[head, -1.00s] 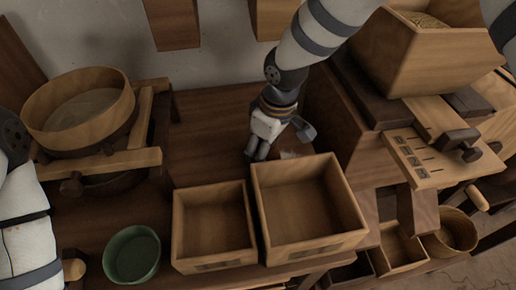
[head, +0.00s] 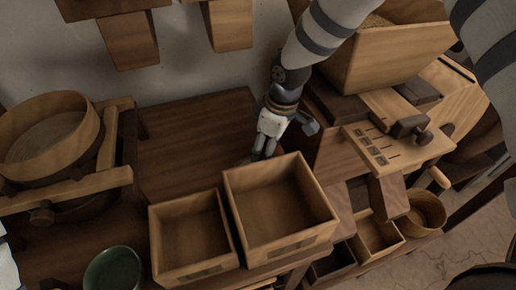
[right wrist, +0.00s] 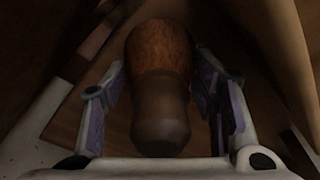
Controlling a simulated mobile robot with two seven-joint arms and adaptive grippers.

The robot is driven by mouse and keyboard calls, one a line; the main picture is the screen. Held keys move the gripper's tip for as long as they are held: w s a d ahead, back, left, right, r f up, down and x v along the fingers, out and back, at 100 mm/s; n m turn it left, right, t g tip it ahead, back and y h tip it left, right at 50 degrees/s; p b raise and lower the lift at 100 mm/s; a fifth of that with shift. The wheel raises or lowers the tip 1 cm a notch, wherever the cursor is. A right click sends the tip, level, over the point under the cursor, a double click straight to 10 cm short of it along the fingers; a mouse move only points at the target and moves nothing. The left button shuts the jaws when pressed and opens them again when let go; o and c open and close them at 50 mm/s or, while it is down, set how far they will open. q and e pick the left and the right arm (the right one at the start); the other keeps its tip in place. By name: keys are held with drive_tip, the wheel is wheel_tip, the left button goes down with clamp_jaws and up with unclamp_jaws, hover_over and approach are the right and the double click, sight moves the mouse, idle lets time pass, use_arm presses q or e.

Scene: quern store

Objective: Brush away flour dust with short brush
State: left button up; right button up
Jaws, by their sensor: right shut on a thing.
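My right gripper (head: 264,150) reaches down to the wooden bench behind the larger open box. In the right wrist view my gripper (right wrist: 160,72) is shut on the short brush (right wrist: 160,95), whose rounded brown handle stands between the two fingers. In the head view the brush cannot be made out behind the gripper and box. No flour dust can be clearly made out now. My left gripper is out of view; only a bit of my left arm shows at the left edge.
Two open wooden boxes, a larger one (head: 230,190) and a smaller one (head: 158,240), stand in front of my right gripper. A mill (head: 350,150) with a grain hopper (head: 400,58) is at right. A round sieve (head: 88,135) and green bowl (head: 112,270) are left. Bench behind the boxes (head: 195,140) is clear.

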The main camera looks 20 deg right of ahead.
drive_tip(key=shift+s+d+f, duration=0.1)
drive_tip(key=shift+d, duration=0.25)
drive_tip(key=shift+s, duration=0.4)
drive_tip(key=shift+a, duration=0.45)
drive_tip(key=shift+w+a, duration=0.2)
drive_tip(key=shift+a, duration=2.4)
drive_tip(key=shift+w+a, duration=0.15)
drive_tip(key=shift+a, duration=2.45)
drive_tip(key=shift+s+d+p, duration=0.2)
drive_tip(key=shift+d, duration=2.65)
drive_tip(key=shift+s+d+p, duration=0.15)
drive_tip(key=shift+d, duration=2.65)
drive_tip(key=shift+a+r, duration=0.1)
drive_tip(key=shift+r, duration=3.05)
drive_tip(key=shift+r, duration=0.1)
drive_tip(key=shift+r, duration=1.4)
